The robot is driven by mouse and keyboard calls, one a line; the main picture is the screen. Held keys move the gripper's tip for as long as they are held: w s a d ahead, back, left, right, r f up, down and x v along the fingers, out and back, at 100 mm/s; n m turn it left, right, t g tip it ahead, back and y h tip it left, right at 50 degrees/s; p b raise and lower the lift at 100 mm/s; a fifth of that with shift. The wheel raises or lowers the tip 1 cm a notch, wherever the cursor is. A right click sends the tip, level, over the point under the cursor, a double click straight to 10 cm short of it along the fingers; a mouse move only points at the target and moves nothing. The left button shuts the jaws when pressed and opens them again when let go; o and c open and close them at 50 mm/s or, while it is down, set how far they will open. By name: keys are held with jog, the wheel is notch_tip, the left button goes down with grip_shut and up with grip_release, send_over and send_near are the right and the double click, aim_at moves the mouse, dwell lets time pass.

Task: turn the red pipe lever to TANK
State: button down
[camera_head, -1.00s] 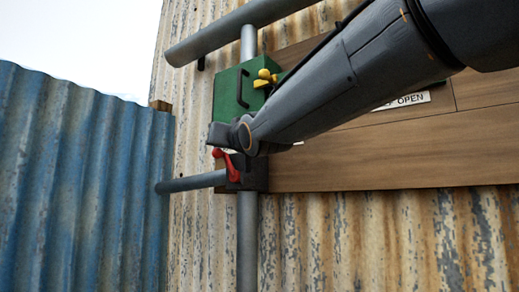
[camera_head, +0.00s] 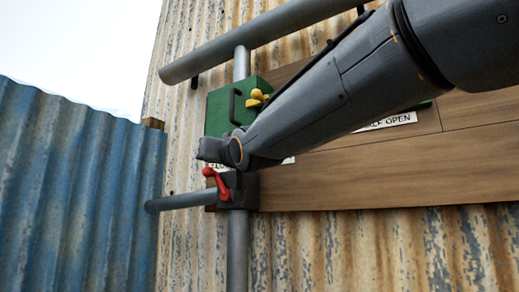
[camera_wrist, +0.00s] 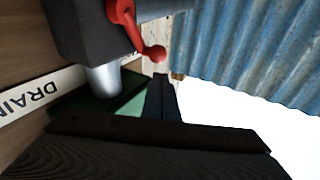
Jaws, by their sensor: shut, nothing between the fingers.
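The red lever (camera_head: 217,184) is mounted on a dark valve block (camera_head: 242,190) where the pipes meet. Its round knob points up and to the left. My gripper (camera_head: 207,149) is just above the lever and appears apart from it; its fingers are hard to make out in the head view. In the wrist view, the dark shut fingers (camera_wrist: 160,98) hold nothing, and the red lever (camera_wrist: 128,20) with its knob lies beyond their tips. A label reading DRAIN (camera_wrist: 32,98) is beside the block. No TANK label is readable.
A green box (camera_head: 222,110) with a black handle and yellow knob sits above the block, behind my arm. A grey pipe (camera_head: 180,201) runs left toward the blue corrugated fence (camera_head: 75,190). Wooden boards (camera_head: 380,175) carry a partly hidden OPEN label (camera_head: 390,122).

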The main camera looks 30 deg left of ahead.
jog(key=s+d+r+p, duration=0.1)
jog(key=s+d+r, duration=0.4)
jog(key=d, duration=0.4)
jog(key=shift+s+r, duration=0.4)
jog(key=shift+s, duration=0.35)
